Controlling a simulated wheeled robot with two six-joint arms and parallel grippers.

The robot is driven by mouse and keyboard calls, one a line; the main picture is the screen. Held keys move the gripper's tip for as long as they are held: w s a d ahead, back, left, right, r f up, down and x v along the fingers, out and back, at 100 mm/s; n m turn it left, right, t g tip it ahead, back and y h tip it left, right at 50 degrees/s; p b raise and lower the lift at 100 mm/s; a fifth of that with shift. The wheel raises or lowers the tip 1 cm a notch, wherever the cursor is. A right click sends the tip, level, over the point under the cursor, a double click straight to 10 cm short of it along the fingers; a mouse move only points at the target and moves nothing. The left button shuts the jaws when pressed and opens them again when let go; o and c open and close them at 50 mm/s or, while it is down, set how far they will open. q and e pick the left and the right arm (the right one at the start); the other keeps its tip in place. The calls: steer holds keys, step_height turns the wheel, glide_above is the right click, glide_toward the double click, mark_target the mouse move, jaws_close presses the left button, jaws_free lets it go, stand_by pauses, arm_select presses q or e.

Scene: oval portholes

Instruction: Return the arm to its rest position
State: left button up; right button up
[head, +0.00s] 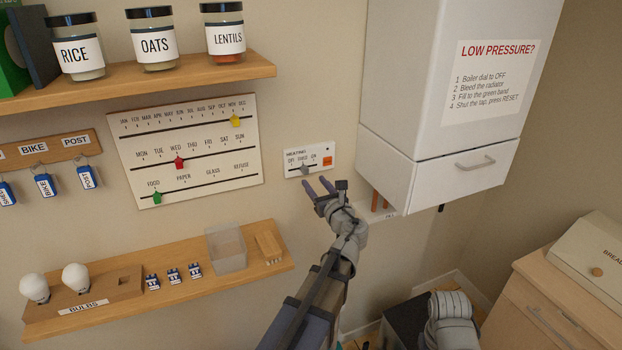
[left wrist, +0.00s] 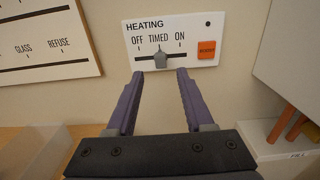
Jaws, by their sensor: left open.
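My left arm reaches up from the bottom middle of the head view. Its gripper (head: 316,182) is open and empty, just below the white heating panel (head: 308,160) on the wall. In the left wrist view the two purple fingers (left wrist: 160,76) stand apart with nothing between them. The heating panel (left wrist: 200,30) is beyond the tips, with its grey slider knob (left wrist: 160,58) at TIMED and an orange button (left wrist: 206,50) at right. The fingertips look clear of the knob. My right gripper is not seen; only a grey part of my other arm shows at the bottom right.
A white boiler cabinet (head: 440,100) juts out right of the gripper, with orange pipes (head: 380,202) below it. A calendar board (head: 215,150) hangs to the left. A lower shelf (head: 215,278) holds bulbs and a clear bin (head: 227,248). A wooden cabinet (head: 560,300) stands at right.

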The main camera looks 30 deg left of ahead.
arm_select(q)
steer(key=shift+s+d, duration=0.35)
steer(key=shift+d, duration=0.1)
steer(key=s+d+f+n+g+h, duration=0.7)
steer(key=s+d+f+n, duration=0.5)
steer(key=d+f+n, duration=0.3)
steer(key=s+d+f+n+g+h, duration=0.2)
steer(key=s+d+f+n, duration=0.1)
steer(key=s+d, duration=0.3)
steer(key=s+d+f+n+g+h, duration=0.2)
steer(key=s+d+f+n+h, duration=0.1)
steer(key=s+d, duration=0.4)
steer(key=shift+d+f+n+g+h, duration=0.3)
steer(key=shift+d+f+n+g, duration=0.1)
steer(key=shift+f+n, duration=0.2)
steer(key=shift+a, duration=0.15)
